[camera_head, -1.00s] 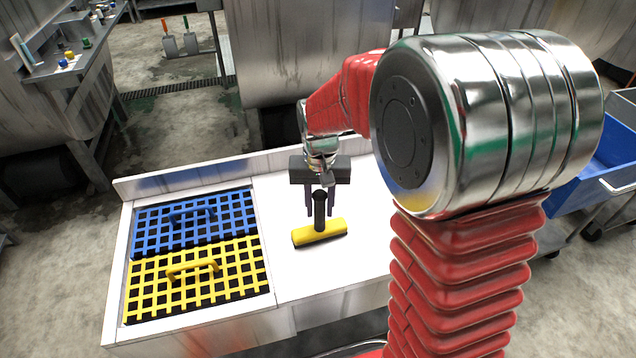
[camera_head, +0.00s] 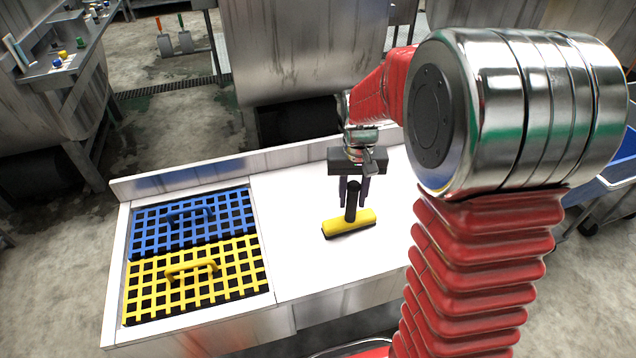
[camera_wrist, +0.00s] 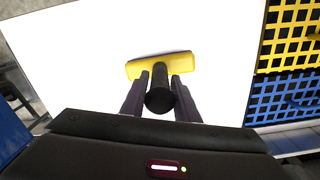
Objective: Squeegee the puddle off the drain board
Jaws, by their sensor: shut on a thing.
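The yellow squeegee (camera_head: 349,223) has an upright black handle and a yellow head with a dark lower edge. My gripper (camera_head: 354,193) is shut on its handle from above. In the wrist view the fingers of my gripper (camera_wrist: 160,95) flank the black handle, and the yellow squeegee head (camera_wrist: 160,65) lies beyond them. The head is at or just above the white drain board (camera_head: 300,270); I cannot tell if it touches. I cannot make out a puddle on the board; it looks plain white in both views.
A blue grate (camera_head: 190,243) and a yellow grate (camera_head: 155,300), each with a handle, are set in the left part of the counter. A raised ledge (camera_head: 215,170) runs along the back. A large metal drum (camera_head: 290,50) stands behind. A blue bin (camera_head: 612,170) is at the right.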

